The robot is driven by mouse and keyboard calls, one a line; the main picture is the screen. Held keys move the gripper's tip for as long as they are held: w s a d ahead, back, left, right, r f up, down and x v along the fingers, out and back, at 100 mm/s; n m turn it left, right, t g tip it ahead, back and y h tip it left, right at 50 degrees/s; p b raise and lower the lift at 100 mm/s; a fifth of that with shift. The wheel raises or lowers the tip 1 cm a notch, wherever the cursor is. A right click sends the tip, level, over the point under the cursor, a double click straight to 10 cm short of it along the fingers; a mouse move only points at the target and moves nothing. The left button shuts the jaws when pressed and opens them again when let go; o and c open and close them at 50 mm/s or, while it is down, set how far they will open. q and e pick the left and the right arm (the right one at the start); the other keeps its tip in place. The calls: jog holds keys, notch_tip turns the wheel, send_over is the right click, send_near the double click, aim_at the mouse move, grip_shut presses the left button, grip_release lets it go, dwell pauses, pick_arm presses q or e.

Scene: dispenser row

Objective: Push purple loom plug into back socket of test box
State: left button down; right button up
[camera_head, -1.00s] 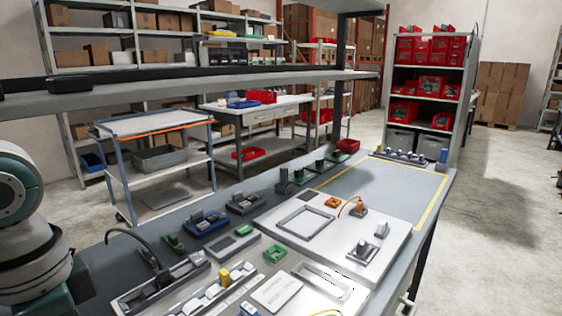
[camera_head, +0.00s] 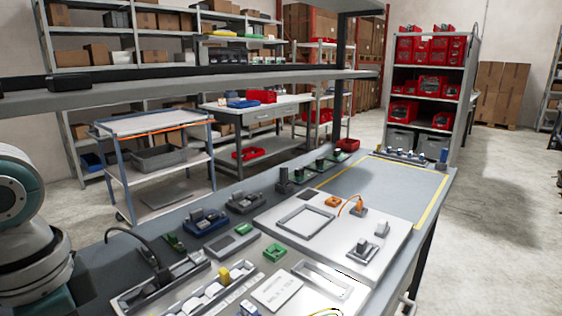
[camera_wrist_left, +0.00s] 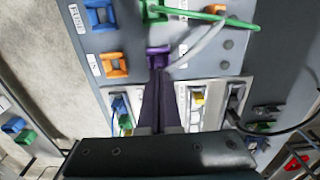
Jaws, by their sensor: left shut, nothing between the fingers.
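In the left wrist view, a purple connector piece (camera_wrist_left: 158,54) sits on a grey panel (camera_wrist_left: 195,50) that carries coloured sockets. I cannot tell whether it is the plug, its socket or both together. A pale grey cable (camera_wrist_left: 205,42) runs from beside it up to the right. My left gripper (camera_wrist_left: 158,76) is shut and empty, its dark fingertips right at the purple piece's near side. Whether they touch is unclear. Neither gripper shows in the head view; only my left arm's links show at the left edge.
Near the purple piece are a blue socket (camera_wrist_left: 98,16), an orange socket (camera_wrist_left: 113,65) and a green connector (camera_wrist_left: 153,11) with a green cable. The head view shows a crowded bench; its yellow-outlined area (camera_head: 385,187) is mostly clear.

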pick_arm(q)
jog(key=shift+f+b, duration=0.35)
jog(key=shift+f, duration=0.35)
notch_tip(320, 180, up, 6)
jog(key=p, duration=0.7)
jog(key=shift+r+p, duration=0.1)
jog(key=shift+p, duration=0.25)
